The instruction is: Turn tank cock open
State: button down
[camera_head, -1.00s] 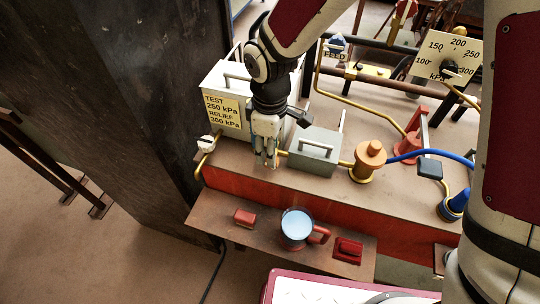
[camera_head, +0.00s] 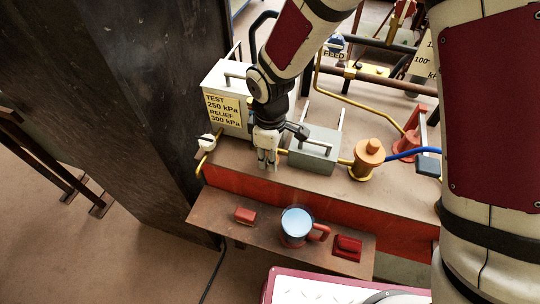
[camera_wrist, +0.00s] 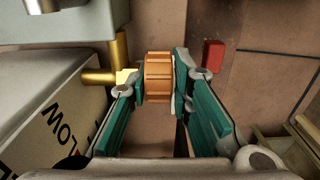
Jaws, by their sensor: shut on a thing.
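An orange ribbed knob (camera_wrist: 158,78), which looks like the tank cock, sits at the end of a brass fitting (camera_wrist: 118,76) in the wrist view. My gripper (camera_wrist: 160,72) has its teal-padded fingers on both sides of the knob and is shut on it. In the head view my gripper (camera_head: 267,162) points down at the front edge of the bench, between the tall pale tank (camera_head: 224,75) and the small grey lidded box (camera_head: 316,146). There my fingers hide the knob. I cannot tell how far it is turned.
A front shelf (camera_head: 210,215) below carries a red block (camera_head: 245,216), a mug of pale liquid (camera_head: 297,223) and a dark red item (camera_head: 347,247). An orange capped fitting (camera_head: 368,160) stands right of the grey box. A white-handled valve (camera_head: 206,141) is at left.

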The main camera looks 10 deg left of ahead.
jog(key=shift+a+h, duration=0.1)
jog(key=shift+h, duration=0.2)
jog(key=shift+w+a+f+h+b, duration=0.1)
jog(key=shift+a+f+h+b, duration=0.05)
jog(key=shift+h+b, duration=0.9)
jog(key=shift+g+h+b, duration=0.4)
jog(key=shift+h+b, duration=0.4)
jog(key=shift+h, duration=0.75)
jog(key=c, duration=1.4)
grip_release()
jog(key=shift+c, duration=0.2)
jog(key=v, duration=1.2)
jog(key=shift+a, duration=0.15)
